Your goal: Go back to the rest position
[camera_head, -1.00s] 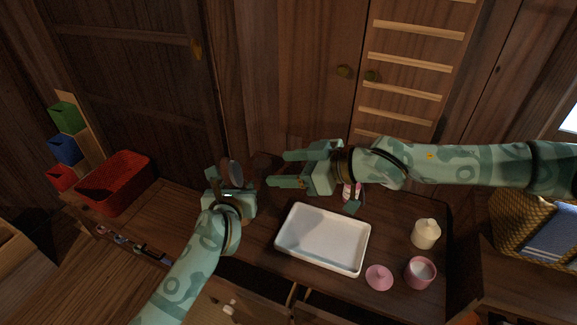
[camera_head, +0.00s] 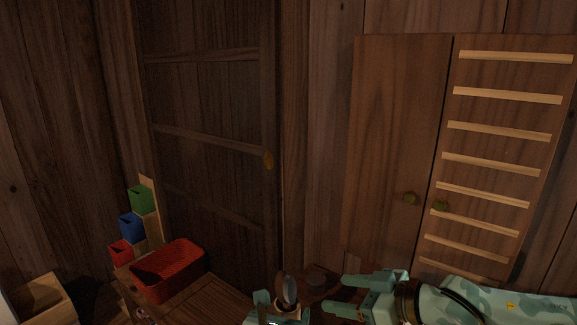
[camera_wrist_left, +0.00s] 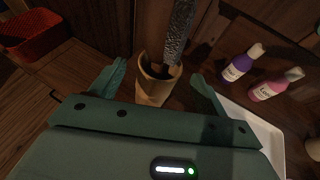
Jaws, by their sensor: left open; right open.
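My left gripper (camera_head: 276,303) shows only partly at the bottom edge of the head view. In the left wrist view its two fingers (camera_wrist_left: 157,78) are spread apart. A wooden holder (camera_wrist_left: 152,92) with a grey, textured upright piece (camera_wrist_left: 179,32) shows between and beyond them; I cannot tell whether they touch it. My right gripper (camera_head: 338,294) is at the bottom right of the head view, fingers apart and pointing left, with nothing seen between them. Its arm runs off to the right.
A red basket (camera_head: 168,270) sits at the lower left, beside green (camera_head: 141,199), blue (camera_head: 131,227) and red (camera_head: 121,251) bins. A cabinet (camera_head: 395,130) stands behind. The left wrist view shows a purple bottle (camera_wrist_left: 238,66), a pink bottle (camera_wrist_left: 272,88) and a white tray (camera_wrist_left: 262,128).

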